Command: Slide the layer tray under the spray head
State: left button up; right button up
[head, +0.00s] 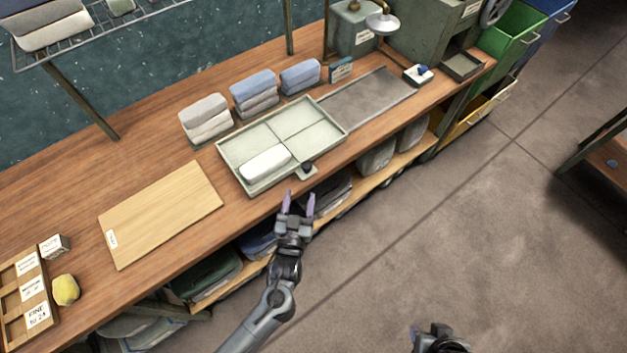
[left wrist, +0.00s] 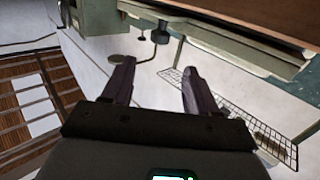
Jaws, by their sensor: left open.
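The layer tray (head: 335,131) is a pale green, shallow tray split into several compartments, lying on the wooden bench in the head view. A white block (head: 265,162) lies in its front left compartment. A dark knob (head: 307,167) stands on a tab at its front edge. The spray head (head: 383,23) is a pale disc on a bent stem at the back right, over the far end of a grey plate (head: 367,98). My left gripper (head: 299,204) is open and empty, just in front of the knob and apart from it. My right gripper (head: 440,340) is partly cut off at the bottom edge.
Folded cloth stacks (head: 256,92) stand behind the tray. A wooden board (head: 160,213) lies to its left. The grey plate right of the tray is clear.

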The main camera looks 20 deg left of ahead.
aim_at(306, 169)
pick_arm(q)
jog(key=w, duration=0.4)
jog(key=w+a+b, duration=0.1)
jog(key=w, duration=0.3)
jog(key=w+a, duration=0.1)
jog(key=w, duration=0.3)
jog(key=shift+f+b, duration=0.25)
jog(key=shift+b, duration=0.15)
pick_arm(e)
jog(key=x, duration=0.2)
jog(key=shift+s+a+f, duration=0.15)
jog(key=shift+f, duration=0.25)
pick_arm(q)
jog(key=shift+s, duration=0.1)
grip_shut()
pick_arm(e)
jog(key=shift+a, duration=0.1)
